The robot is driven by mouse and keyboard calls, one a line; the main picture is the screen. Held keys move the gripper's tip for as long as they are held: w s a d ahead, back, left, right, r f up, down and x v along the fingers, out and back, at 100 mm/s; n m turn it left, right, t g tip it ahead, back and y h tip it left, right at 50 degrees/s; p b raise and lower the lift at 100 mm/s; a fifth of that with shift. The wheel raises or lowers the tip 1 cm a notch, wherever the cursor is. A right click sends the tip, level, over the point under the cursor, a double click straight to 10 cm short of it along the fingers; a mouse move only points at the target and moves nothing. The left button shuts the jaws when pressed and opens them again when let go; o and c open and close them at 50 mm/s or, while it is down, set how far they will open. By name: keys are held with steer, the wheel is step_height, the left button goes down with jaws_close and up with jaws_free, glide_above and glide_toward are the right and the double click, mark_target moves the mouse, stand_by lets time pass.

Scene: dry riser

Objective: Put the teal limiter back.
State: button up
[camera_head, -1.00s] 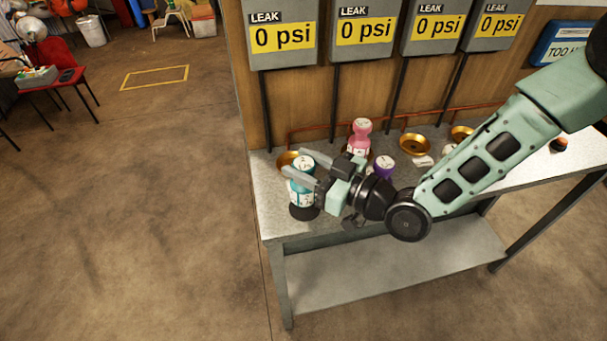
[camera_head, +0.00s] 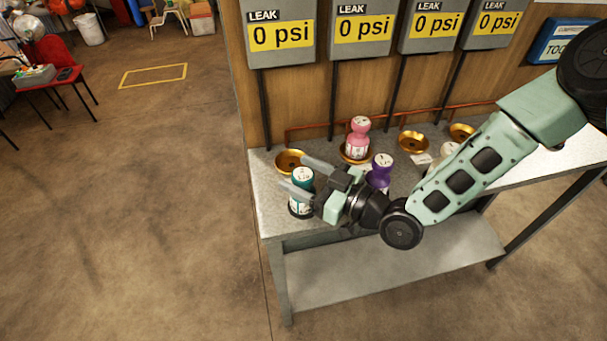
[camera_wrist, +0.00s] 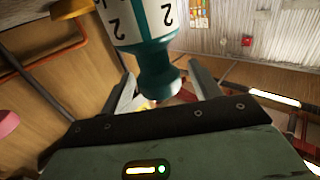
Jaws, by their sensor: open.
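The teal limiter (camera_head: 301,192) has a white top and numbered white labels. It stands upright at the table's front left, on or just above the dark patch at its base. My gripper (camera_head: 296,173) is open at its upper part, one finger on each side. In the wrist view the limiter (camera_wrist: 153,62) shows inverted, its teal end between the open fingers (camera_wrist: 158,85), with gaps on both sides. An empty brass dish (camera_head: 291,168) lies behind it. My near finger hides part of the limiter.
A pink limiter (camera_head: 358,141) stands in a brass dish behind my gripper. A purple limiter (camera_head: 381,170) stands close to my wrist. Empty brass dishes (camera_head: 413,143) and (camera_head: 461,132) lie farther right. Gauge boxes (camera_head: 281,33) hang above the table (camera_head: 268,215).

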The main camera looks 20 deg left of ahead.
steer(key=shift+r, duration=0.15)
steer(key=s+d+g+h+b, duration=0.1)
steer(key=s+d+h+b, duration=0.2)
steer(key=d+h, duration=1)
steer(key=s+d+r+m+g+h, duration=0.1)
steer(key=s+d+r+m+h, duration=0.1)
steer(key=s+d+r+m, duration=0.2)
steer(key=s+d+r+m+g+h, duration=0.2)
steer(key=s+d+r, duration=0.4)
steer(key=s+d, duration=0.4)
steer(key=shift+d+r+m, duration=0.35)
steer(key=shift+d+m, duration=0.25)
steer(key=shift+m, duration=0.3)
